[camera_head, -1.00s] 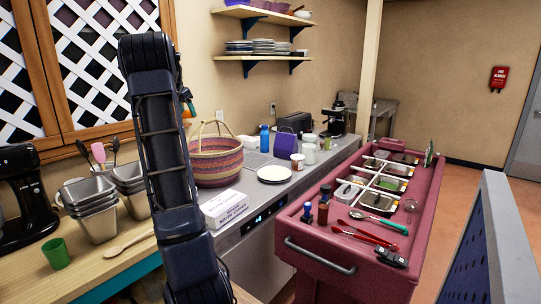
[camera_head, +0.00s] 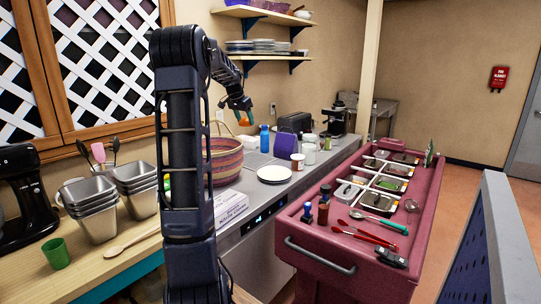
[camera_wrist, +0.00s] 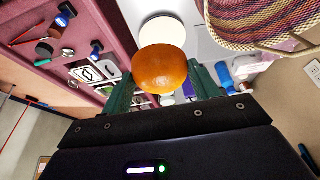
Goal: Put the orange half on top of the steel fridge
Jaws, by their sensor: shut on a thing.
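The orange half (camera_head: 244,121) is held in the air by my gripper (camera_head: 241,104), above the level of the woven basket's rim. In the wrist view the orange half (camera_wrist: 160,68) sits between the two green fingers of my gripper (camera_wrist: 162,88), its peel towards the camera. The steel fridge (camera_head: 252,196) is the low grey unit with a lit display on its front edge. Its top holds several things, with bare steel around the white plate. The fridge top (camera_wrist: 196,34) also shows below the orange half in the wrist view.
The woven basket (camera_head: 222,165), a white box (camera_head: 229,207), a white plate (camera_head: 274,174), a blue bottle (camera_head: 264,139) and a purple bag (camera_head: 285,144) stand on or along the counter. The red prep cart (camera_head: 345,262) is to the right. Shelves (camera_head: 262,58) hang above.

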